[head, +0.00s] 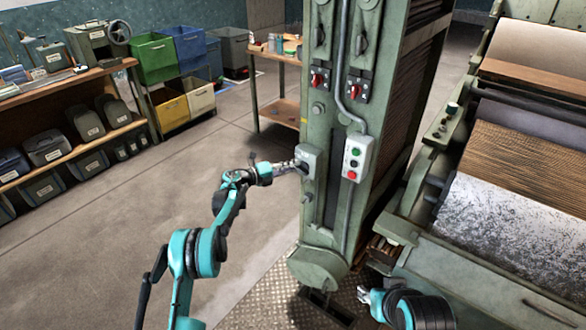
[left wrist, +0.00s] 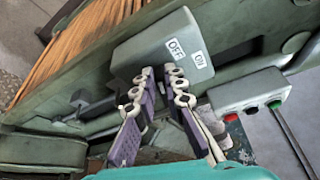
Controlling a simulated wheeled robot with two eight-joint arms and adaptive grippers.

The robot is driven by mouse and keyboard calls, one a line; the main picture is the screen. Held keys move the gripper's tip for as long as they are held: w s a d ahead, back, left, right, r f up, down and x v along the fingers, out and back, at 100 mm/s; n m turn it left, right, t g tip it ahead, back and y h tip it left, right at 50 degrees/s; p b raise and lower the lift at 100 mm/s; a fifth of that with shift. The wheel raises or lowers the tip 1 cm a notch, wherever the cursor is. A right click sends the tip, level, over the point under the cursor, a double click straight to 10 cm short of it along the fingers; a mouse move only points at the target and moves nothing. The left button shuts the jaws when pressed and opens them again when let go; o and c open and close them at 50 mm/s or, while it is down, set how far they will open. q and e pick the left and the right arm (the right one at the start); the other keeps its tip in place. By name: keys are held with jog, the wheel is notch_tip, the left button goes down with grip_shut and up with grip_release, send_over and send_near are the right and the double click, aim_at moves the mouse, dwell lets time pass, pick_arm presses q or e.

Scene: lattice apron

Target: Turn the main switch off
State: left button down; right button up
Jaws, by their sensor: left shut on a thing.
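The main switch is a grey box (head: 309,158) on the front of the green machine column. In the left wrist view the same box (left wrist: 150,42) shows white OFF and ON labels on its face. My left gripper (head: 299,167) reaches the box from the left. In the left wrist view its fingers (left wrist: 162,80) are at the lower edge of the box, below the OFF label, and shut on the switch handle, which they mostly hide. I cannot make out the handle's exact angle. My right gripper (head: 364,294) is low at the bottom, beside the machine, its jaws too small to judge.
Two red rotary switches (head: 318,80) (head: 354,88) sit above. Shelves (head: 75,150) and coloured bins (head: 155,60) stand at the left. The floor between is clear.

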pick_arm(q)
jog(key=shift+a+f+n+t+h+b, duration=0.1)
jog(key=shift+f+n+t+h+b, duration=0.15)
jog(key=shift+n, duration=0.55)
jog(key=shift+f+n+t+h+b, duration=0.1)
jog(key=shift+f+n+h, duration=0.25)
jog(key=shift+n, duration=0.45)
jog(key=c, duration=1.6)
grip_release()
jog(key=v, duration=1.2)
jog(key=shift+w, duration=0.15)
